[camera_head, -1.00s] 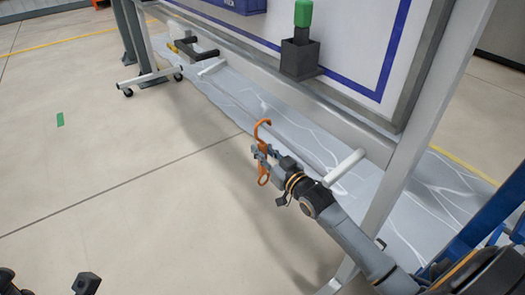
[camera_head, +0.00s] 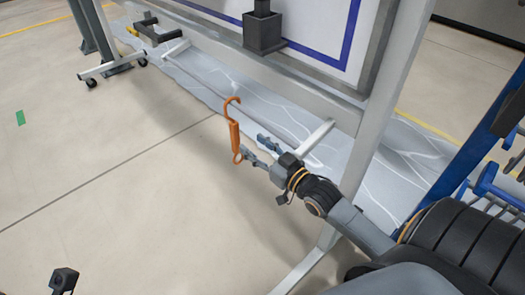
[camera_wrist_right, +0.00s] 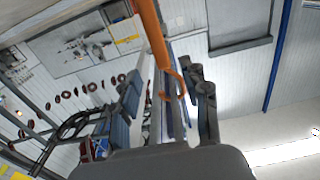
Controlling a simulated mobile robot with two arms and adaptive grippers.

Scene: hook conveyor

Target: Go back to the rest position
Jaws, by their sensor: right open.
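An orange hook (camera_head: 234,135) stands upright in the middle of the head view, with an open curl at its top and a loop at its lower end. What holds it up cannot be told. My right gripper (camera_head: 252,147) is open, with its fingers spread at the hook's lower right. One fingertip appears close to the lower loop; whether it touches cannot be told. In the right wrist view, the orange hook (camera_wrist_right: 150,30) shows beyond and between the parted fingers of the right gripper (camera_wrist_right: 165,75). A dark part of mine shows at the head view's bottom left; my left gripper's fingers are not visible.
A grey frame with a white board (camera_head: 320,30) and a dark square holder (camera_head: 264,35) stands behind. A blue rack (camera_head: 470,150) is at the right.

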